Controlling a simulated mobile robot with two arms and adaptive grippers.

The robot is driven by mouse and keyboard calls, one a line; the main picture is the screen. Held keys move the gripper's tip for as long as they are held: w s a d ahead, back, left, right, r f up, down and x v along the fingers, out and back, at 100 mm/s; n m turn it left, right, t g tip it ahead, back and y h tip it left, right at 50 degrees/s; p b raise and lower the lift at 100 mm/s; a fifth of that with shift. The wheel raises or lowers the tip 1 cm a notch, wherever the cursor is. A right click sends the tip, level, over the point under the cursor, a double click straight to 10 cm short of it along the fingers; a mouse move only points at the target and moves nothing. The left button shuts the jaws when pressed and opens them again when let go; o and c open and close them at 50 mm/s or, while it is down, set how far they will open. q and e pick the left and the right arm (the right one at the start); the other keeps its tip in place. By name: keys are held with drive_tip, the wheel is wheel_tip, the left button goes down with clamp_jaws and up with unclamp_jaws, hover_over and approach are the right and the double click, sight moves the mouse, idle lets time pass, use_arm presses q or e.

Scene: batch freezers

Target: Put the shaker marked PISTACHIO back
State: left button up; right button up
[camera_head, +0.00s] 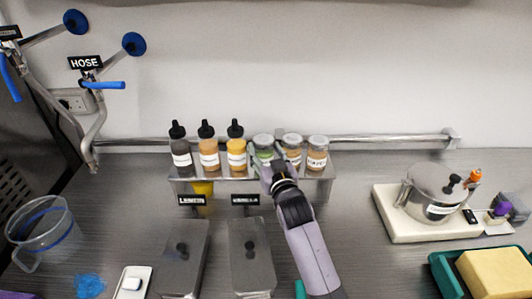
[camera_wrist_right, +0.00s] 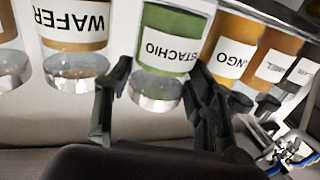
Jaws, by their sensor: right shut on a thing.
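The PISTACHIO shaker (camera_head: 263,142) is green with a clear lid. It is in the row of bottles and shakers at the metal rack (camera_head: 320,187) by the back wall. In the right wrist view the shaker (camera_wrist_right: 172,28) appears upside down, with "STACHIO" readable on its white label. My right gripper (camera_head: 271,167) reaches it from the front and is shut on it, one finger on each side. Whether the shaker's base rests on the rack is hidden. My left gripper is not in view.
Three dropper-topped bottles (camera_head: 208,150) stand left of the shaker and two more shakers (camera_head: 317,155) stand right of it, close by. The WAFER shaker (camera_wrist_right: 75,25) is its near neighbour. Lidded metal tubs (camera_head: 250,262) lie in front. A pot (camera_head: 433,195) stands at right.

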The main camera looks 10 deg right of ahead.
drive_tip(key=shift+f, duration=0.35)
drive_tip(key=shift+f, duration=0.1)
drive_tip(key=o, duration=0.9)
